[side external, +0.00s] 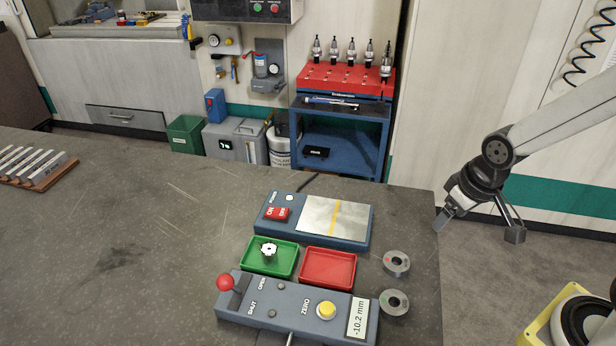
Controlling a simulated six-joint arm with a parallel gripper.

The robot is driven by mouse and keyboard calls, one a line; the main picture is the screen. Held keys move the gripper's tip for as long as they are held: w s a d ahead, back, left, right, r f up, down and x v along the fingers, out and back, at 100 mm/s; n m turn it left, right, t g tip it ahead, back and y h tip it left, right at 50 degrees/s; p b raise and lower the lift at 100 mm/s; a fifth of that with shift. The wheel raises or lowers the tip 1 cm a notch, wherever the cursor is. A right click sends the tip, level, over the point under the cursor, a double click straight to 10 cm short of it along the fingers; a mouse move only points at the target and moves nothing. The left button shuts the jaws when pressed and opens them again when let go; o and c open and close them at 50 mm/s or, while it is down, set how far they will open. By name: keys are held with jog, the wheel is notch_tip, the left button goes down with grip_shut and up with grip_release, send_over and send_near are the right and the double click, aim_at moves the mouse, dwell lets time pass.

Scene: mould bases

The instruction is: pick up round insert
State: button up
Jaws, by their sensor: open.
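Two grey round pieces with a central hole lie on the bench near its right edge: a far one (396,263) with a small red mark and a near one (394,302) with a small green mark. I cannot tell for certain which piece is the round insert. A white lobed piece (268,250) sits in the green tray (283,272). My gripper (479,228) is open and empty, with its fingers spread wide. It hangs up and to the right of the round pieces, apart from them, and appears past the bench's right edge.
A red tray (328,268) is empty beside the green one. Behind stands a blue-grey box with a metal plate (334,217). In front is a control box (290,308) with a red-knobbed lever and a display reading -10.2 mm. The bench's left half (130,240) is mostly clear.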

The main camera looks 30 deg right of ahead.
jog(key=shift+w+v, duration=0.5)
jog(key=shift+v, duration=1.65)
jog(key=w+a+m+t+y, duration=0.1)
jog(key=w+a+m+y, duration=0.55)
jog(key=a+m, duration=0.45)
jog(key=w+a+m+y, duration=0.6)
jog(key=a+m+y, duration=0.1)
jog(key=a+m, duration=0.35)
send_near(274, 248)
jog(key=shift+w+a+r+h, duration=0.1)
jog(key=shift+w+a+h, duration=0.1)
jog(key=shift+a, duration=0.15)
jog(key=shift+w+a+r+h, duration=0.1)
jog(key=shift+a+h, duration=0.05)
jog(key=shift+a, duration=0.2)
jog(key=shift+f, duration=0.35)
jog(key=shift+a, duration=0.1)
jog(key=shift+x, duration=1.25)
jog(key=shift+a, duration=0.1)
jog(key=shift+x, duration=2.5)
